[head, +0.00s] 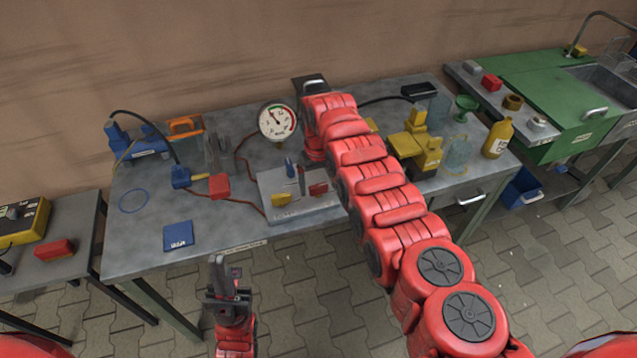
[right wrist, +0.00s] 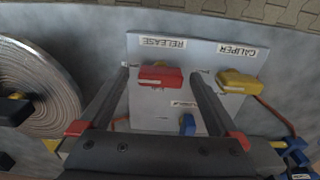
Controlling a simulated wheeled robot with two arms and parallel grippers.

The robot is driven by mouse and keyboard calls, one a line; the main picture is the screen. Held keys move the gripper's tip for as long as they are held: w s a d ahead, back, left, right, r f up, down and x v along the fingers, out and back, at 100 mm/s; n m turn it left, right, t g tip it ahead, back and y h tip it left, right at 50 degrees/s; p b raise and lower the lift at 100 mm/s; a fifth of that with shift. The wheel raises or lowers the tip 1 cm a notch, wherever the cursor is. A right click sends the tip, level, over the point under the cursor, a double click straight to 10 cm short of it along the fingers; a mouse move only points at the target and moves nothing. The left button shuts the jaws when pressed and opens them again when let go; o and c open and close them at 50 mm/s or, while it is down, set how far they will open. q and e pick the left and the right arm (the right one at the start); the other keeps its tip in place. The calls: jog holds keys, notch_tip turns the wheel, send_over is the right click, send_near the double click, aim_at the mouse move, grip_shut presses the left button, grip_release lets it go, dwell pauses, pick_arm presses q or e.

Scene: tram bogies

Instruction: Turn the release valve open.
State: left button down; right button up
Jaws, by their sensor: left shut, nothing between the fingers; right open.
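The valve panel (head: 300,209) lies on the workbench as a grey plate. Its red release handle (head: 318,189) shows in the right wrist view (right wrist: 160,76) beside the "RELEASE" label, lying crosswise. A yellow handle (head: 281,198) sits beside the "CALIPER" label (right wrist: 238,82), and a blue handle (head: 290,167) stands further back. My right gripper (right wrist: 167,80) is open above the panel, its fingers on either side of the red handle in the picture; I cannot tell whether they touch it. My left gripper (head: 229,278) is shut and empty in front of the bench's front edge.
A pressure gauge (head: 277,121) stands behind the panel. Red and blue hose couplings (head: 219,186) lie left of it. Yellow fittings (head: 408,146) and bottles (head: 497,138) stand to the right. A blue booklet (head: 178,235) lies front left, with bare bench around it.

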jog(key=c, duration=1.4)
jog(key=shift+o, duration=0.2)
jog(key=n+b, duration=0.4)
jog(key=n, duration=0.1)
jog(key=shift+f, duration=0.2)
jog(key=n+b, duration=0.3)
jog(key=n, duration=0.1)
jog(key=shift+r+n, duration=0.1)
jog(key=shift+n, duration=0.2)
jog(key=n+b, duration=0.1)
jog(key=n, duration=0.2)
jog(key=shift+r+n+b, duration=0.15)
jog(key=shift+n+b, duration=0.15)
jog(key=shift+b, duration=0.1)
jog(key=shift+n+b, duration=0.3)
jog(key=shift+n, duration=2)
